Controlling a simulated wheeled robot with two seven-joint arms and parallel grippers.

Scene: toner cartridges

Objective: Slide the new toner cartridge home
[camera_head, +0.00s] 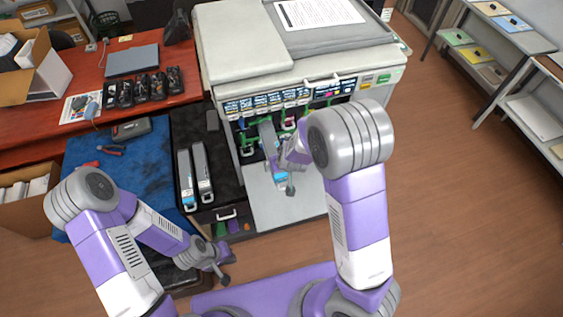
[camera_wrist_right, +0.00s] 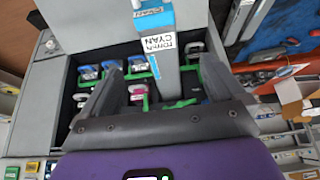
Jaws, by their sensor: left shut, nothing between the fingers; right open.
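The new toner cartridge (camera_head: 268,138), grey with a light blue end, sticks out of the open front of the printer (camera_head: 242,160). In the right wrist view the cartridge (camera_wrist_right: 162,50) carries a white label reading cyan and reaches into a row of toner bays. My right gripper (camera_wrist_right: 163,85) is open, its fingers apart on either side of the cartridge; it does not look clamped. In the head view my right gripper (camera_head: 284,164) is partly hidden by its own arm. My left gripper (camera_head: 222,262) is shut and empty, low, beside the dark cart.
Two more grey cartridges (camera_head: 194,172) lie on the dark cart (camera_head: 217,146) left of the printer. A blue mat (camera_head: 135,175) holds tools. Shelves (camera_head: 513,40) are at the right. Floor right of the printer is clear.

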